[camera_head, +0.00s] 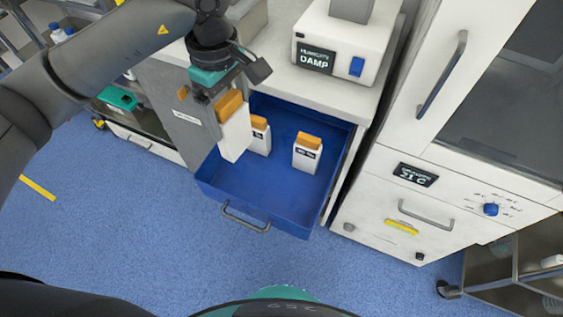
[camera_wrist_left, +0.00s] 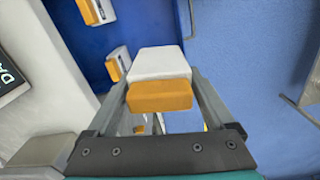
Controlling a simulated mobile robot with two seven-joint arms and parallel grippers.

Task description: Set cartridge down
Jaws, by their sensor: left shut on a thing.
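My left gripper (camera_head: 217,95) is shut on a white cartridge (camera_head: 235,134) with an orange cap. It holds the cartridge over the left side of an open blue drawer (camera_head: 275,200). In the left wrist view the cartridge (camera_wrist_left: 160,63) sits between the two fingers of my left gripper (camera_wrist_left: 160,92). Two similar cartridges stand in the drawer: one at the back left (camera_head: 261,140), partly hidden behind the held one, and one on the right (camera_head: 306,158). They also show at the upper left of the left wrist view. My right gripper is not in view.
A white humidity device (camera_head: 340,45) reading DAMP stands on the counter (camera_head: 300,85) above the drawer. A white cabinet (camera_head: 400,190) with a handle and dial is to the right. The drawer's handle (camera_head: 245,218) faces the open blue floor. The drawer's front part is clear.

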